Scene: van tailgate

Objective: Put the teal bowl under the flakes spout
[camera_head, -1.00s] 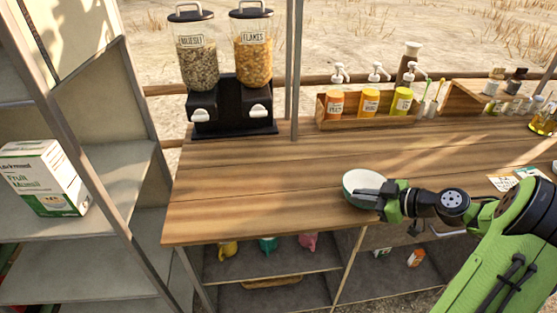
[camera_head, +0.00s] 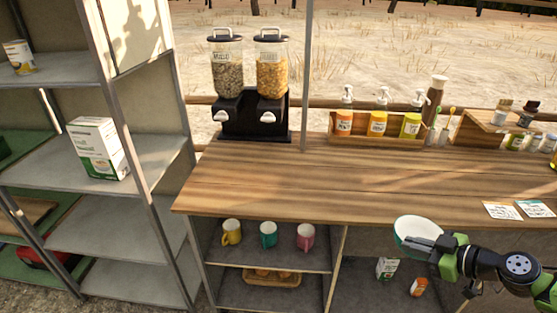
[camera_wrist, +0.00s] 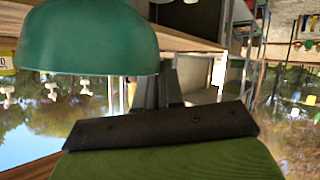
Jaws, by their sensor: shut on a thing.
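The teal bowl (camera_head: 418,231), white inside, is held by its rim in my gripper (camera_head: 428,244), in front of the counter's front edge at the right. In the wrist view its teal outside (camera_wrist: 88,38) fills the upper left, beside a dark gripper finger (camera_wrist: 165,90). The flakes dispenser (camera_head: 271,66), with orange-yellow flakes, stands at the counter's back left, right of the muesli dispenser (camera_head: 227,68). Both sit on a black base (camera_head: 252,117) with two pale spout handles. The flakes handle (camera_head: 267,117) is far to the left of and behind the bowl.
The wooden counter (camera_head: 330,185) is clear in front of the dispensers. A thin post (camera_head: 306,75) rises just right of them. A bottle rack (camera_head: 375,130) stands at the back, and cards (camera_head: 515,209) lie at the right. Mugs (camera_head: 268,235) sit on the shelf below.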

